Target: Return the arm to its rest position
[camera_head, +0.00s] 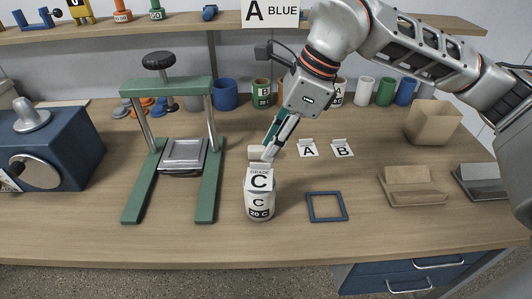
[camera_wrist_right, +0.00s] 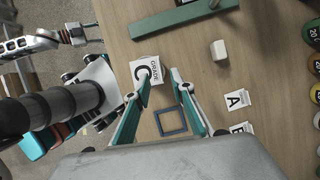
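My right arm reaches in from the upper right in the head view. Its gripper (camera_head: 269,152) points down above the table, behind the white grade C can (camera_head: 260,203). In the right wrist view the two fingers of this gripper (camera_wrist_right: 161,80) stand apart with nothing between them. The can (camera_wrist_right: 145,72) shows near the left fingertip; whether they touch is unclear. My left arm shows partly at the upper left of the wrist view, with what looks like its gripper (camera_wrist_right: 80,34) small at its end. Its fingers are too small to read.
A green press frame (camera_head: 165,88) and a blue machine (camera_head: 65,140) stand at left. A small pale block (camera_head: 256,153), a blue square frame (camera_head: 326,207) and cards A (camera_head: 308,149) and B (camera_head: 342,149) lie nearby. Cups line the back. Free table surrounds the blue frame.

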